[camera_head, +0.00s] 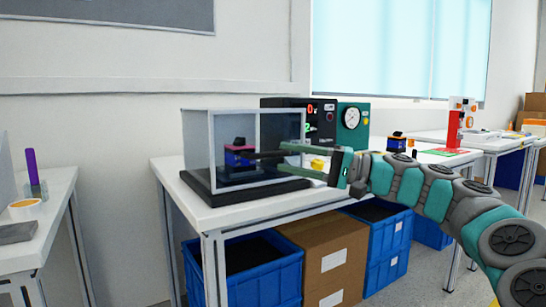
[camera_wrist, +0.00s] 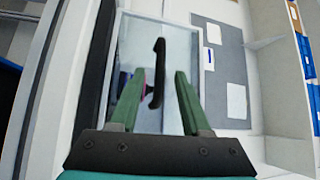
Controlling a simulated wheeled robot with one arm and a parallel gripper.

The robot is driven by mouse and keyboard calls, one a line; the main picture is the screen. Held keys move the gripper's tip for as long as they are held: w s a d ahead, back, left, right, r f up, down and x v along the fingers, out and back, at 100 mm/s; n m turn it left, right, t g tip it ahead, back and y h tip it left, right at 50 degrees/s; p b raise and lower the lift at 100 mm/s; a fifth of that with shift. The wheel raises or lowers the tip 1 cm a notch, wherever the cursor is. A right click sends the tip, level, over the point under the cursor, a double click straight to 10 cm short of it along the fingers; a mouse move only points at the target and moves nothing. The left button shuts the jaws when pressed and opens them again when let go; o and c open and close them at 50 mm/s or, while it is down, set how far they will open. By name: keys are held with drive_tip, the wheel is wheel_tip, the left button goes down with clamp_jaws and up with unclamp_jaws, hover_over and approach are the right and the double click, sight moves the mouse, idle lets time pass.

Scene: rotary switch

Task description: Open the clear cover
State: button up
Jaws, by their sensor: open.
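The clear cover (camera_head: 222,125) is a see-through box with a grey frame. It sits down on a black base (camera_head: 225,193) on the white table, over a small blue-and-black switch (camera_head: 238,157). My gripper (camera_head: 283,156) reaches in from the right, with its green fingers open at the cover's right side. In the wrist view, a black handle (camera_wrist: 157,72) stands on the clear panel, between the two fingertips of my gripper (camera_wrist: 156,84). A gap shows on each side of the handle, and contact is not visible. In the head view, my gripper partly hides the handle area.
Behind the cover stand a black control box (camera_head: 322,125) and a teal gauge box (camera_head: 351,130). The white table (camera_head: 245,211) has blue bins (camera_head: 255,280) and a cardboard box (camera_head: 330,262) beneath.

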sight(275, 156)
drive_tip(key=x, duration=0.4)
drive_tip(key=shift+a, duration=0.4)
clamp_jaws()
idle(1.0)
